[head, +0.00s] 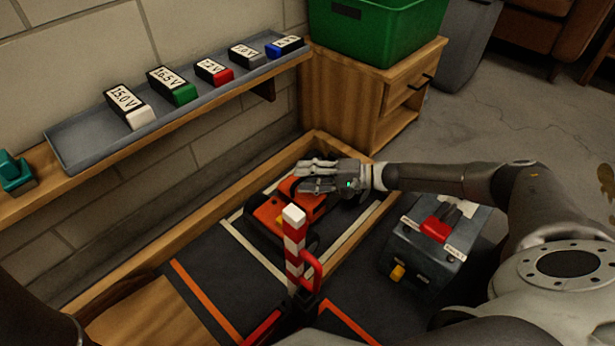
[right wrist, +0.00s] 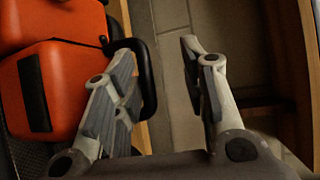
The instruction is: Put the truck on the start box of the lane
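The orange and black truck (head: 268,214) stands within or over the white-outlined start box (head: 258,254) at the walled end of the lane. I cannot tell if all its wheels are inside the lines. My right gripper (head: 306,176) is over the truck's far side, hiding part of it. The truck's orange body (right wrist: 55,88) is left of the fingers, and a black bar (right wrist: 147,78) is close by the left finger. My left gripper is not in view.
A red-white striped post (head: 294,240) with a red barrier stands before the truck. A wooden border (head: 190,245) edges the lane. Labelled battery packs sit on a shelf tray (head: 85,140). A green bin (head: 375,30) tops a cabinet.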

